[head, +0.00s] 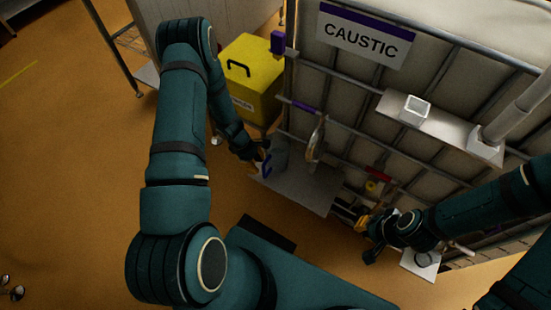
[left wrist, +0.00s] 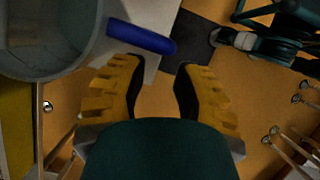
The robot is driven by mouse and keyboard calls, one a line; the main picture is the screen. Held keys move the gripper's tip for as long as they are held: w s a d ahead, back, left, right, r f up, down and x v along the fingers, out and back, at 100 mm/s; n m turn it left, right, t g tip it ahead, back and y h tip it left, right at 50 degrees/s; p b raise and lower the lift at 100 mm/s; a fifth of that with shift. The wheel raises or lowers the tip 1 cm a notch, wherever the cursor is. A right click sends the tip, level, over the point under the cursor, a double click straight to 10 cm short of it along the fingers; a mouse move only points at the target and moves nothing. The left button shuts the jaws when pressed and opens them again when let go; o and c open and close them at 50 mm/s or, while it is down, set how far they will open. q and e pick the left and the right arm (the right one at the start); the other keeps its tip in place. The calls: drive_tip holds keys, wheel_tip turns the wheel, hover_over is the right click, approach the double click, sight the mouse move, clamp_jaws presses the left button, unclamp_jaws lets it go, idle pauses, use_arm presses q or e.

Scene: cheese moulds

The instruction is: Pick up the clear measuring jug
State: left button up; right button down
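The clear measuring jug (head: 281,153) is a greyish see-through vessel with a blue handle. It stands on a light grey shelf (head: 305,192) in front of the caged tank. In the left wrist view the jug (left wrist: 45,35) fills the upper left, and its blue handle (left wrist: 140,38) lies just beyond the fingertips. My left gripper (head: 257,160) is beside the jug, on the handle side. In the left wrist view its yellow fingers (left wrist: 158,68) are apart with nothing between them. My right gripper (head: 365,236) is at the lower right, away from the jug; its finger opening is unclear.
The caged tank marked CAUSTIC (head: 366,36) stands behind the shelf. A yellow box (head: 250,75) with a black handle is behind my left forearm. A white ledge (head: 445,125) holds a small square cup (head: 415,110). Orange floor is open at left.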

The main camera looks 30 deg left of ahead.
sight(264, 173)
use_arm(q)
drive_tip(key=shift+d+b+x, duration=0.2)
drive_tip(key=shift+b+x, duration=0.2)
drive_tip(key=shift+x, duration=1)
drive_tip(key=shift+d+b+x, duration=0.15)
drive_tip(key=shift+b+x, duration=0.2)
drive_tip(key=shift+x, duration=1)
drive_tip(key=shift+s+r, duration=0.15)
drive_tip(key=shift+r, duration=0.1)
clamp_jaws()
